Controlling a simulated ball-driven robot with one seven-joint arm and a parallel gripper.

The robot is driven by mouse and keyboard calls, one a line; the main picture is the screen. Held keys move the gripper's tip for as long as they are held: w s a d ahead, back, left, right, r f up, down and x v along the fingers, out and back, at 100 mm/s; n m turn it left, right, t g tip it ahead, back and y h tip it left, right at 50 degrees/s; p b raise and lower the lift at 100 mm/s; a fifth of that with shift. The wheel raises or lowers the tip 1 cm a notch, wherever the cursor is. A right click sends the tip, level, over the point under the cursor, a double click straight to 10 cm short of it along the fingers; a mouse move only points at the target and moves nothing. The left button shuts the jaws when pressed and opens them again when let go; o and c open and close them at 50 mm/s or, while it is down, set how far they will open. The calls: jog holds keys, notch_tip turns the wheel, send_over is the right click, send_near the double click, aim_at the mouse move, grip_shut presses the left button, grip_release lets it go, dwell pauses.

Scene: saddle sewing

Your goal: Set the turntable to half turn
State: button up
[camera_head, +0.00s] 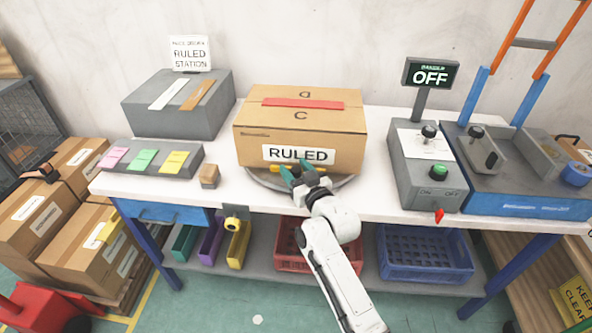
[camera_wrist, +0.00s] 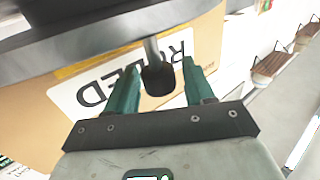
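The turntable (camera_head: 347,182) is a grey disc at the middle of the table's front edge, mostly hidden under a cardboard box (camera_head: 350,120). In the wrist view, the grey rim (camera_wrist: 60,42) crosses the top, and a short peg with a dark end (camera_wrist: 158,80) sticks out between my fingers. My gripper (camera_head: 298,172) is at the front of the turntable, before the label. Its teal fingers (camera_wrist: 158,88) are open, either side of the peg, with gaps visible.
A grey control box (camera_head: 428,190) with knobs, a green button and an OFF display (camera_head: 430,74) stands right of the turntable. A small brown block (camera_head: 209,177) and a tray of coloured notes (camera_head: 150,158) are to the left. Crates sit on the shelf below.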

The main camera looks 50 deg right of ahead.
aim_at(317, 169)
grip_shut()
jog(key=shift+d, duration=0.1)
dwell(0.3)
jog(key=b, duration=0.2)
jog(key=shift+s+d+f+b, duration=0.2)
jog(key=shift+d+f+b, duration=0.1)
jog(key=shift+d+f, duration=0.1)
jog(key=d+b, duration=0.1)
jog(key=b, duration=0.2)
jog(key=shift+s+y, duration=0.3)
jog(key=shift+s, duration=0.1)
jog(key=s+d+n+y+b, duration=0.1)
jog(key=y+b, duration=0.1)
jog(key=b, duration=0.4)
jog(key=shift+s+d+n+t, duration=0.25)
jog(key=shift+n+t, duration=0.05)
jog(key=shift+n, duration=0.1)
jog(key=shift+s+d+r+n+y+b, duration=0.35)
jog(key=shift+s+n+y+b, duration=0.2)
jog(key=shift+y+b, duration=0.5)
jog(key=shift+w, duration=0.1)
